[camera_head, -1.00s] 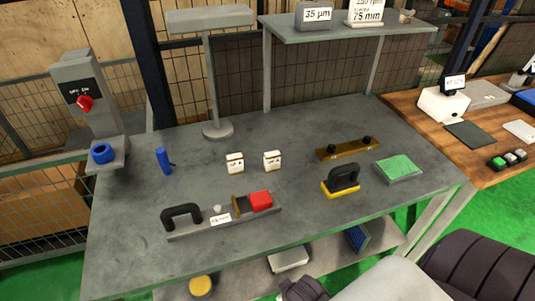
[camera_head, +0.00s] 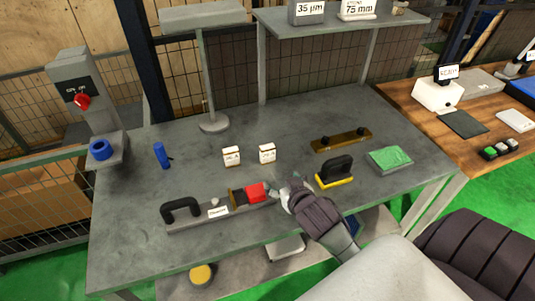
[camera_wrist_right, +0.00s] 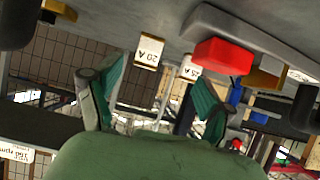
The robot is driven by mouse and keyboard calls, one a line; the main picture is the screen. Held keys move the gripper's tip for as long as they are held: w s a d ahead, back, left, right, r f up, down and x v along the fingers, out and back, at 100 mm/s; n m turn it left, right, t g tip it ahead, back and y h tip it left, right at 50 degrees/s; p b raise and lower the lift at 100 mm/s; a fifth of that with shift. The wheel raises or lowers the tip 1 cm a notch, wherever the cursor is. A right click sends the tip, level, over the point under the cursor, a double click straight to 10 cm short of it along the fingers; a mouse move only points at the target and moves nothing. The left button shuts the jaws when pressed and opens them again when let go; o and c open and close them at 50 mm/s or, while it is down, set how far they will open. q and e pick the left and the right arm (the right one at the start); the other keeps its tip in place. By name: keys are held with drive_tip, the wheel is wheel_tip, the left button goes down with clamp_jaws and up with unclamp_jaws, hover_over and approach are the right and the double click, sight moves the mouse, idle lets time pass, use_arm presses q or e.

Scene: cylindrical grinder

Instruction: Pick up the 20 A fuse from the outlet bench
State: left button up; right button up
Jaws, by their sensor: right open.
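My left gripper is out of view.
A red block (camera_head: 256,192) on a grey bar with a black handle (camera_head: 181,208) lies just left of my right gripper. A black-handled yellow-based tool (camera_head: 335,172), a brown bar (camera_head: 342,139) and a green-topped block (camera_head: 390,160) stand to the right. A lamp post (camera_head: 210,85) rises behind.

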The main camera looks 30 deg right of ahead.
sight(268, 147)
drive_tip(key=shift+m+t, duration=0.3)
drive_tip(key=shift+t, duration=0.5)
drive_tip(key=w+d, duration=0.1)
drive_tip(key=w, duration=0.2)
drive_tip(key=w+d, duration=0.1)
drive_tip(key=w, duration=0.3)
drive_tip(key=w+d+p, duration=0.1)
drive_tip(key=w+d, duration=0.1)
drive_tip(key=w, duration=0.1)
drive_tip(key=shift+w+f, duration=0.2)
drive_tip(key=p+x, duration=0.1)
drive_tip(key=x, duration=0.4)
drive_tip(key=shift+w+d+r, duration=0.1)
drive_tip(key=shift+w+r, duration=0.05)
drive_tip(key=shift+w, duration=0.2)
drive_tip(key=shift+s, duration=0.1)
drive_tip(key=shift+c, duration=0.5)
drive_tip(key=c, duration=1.2)
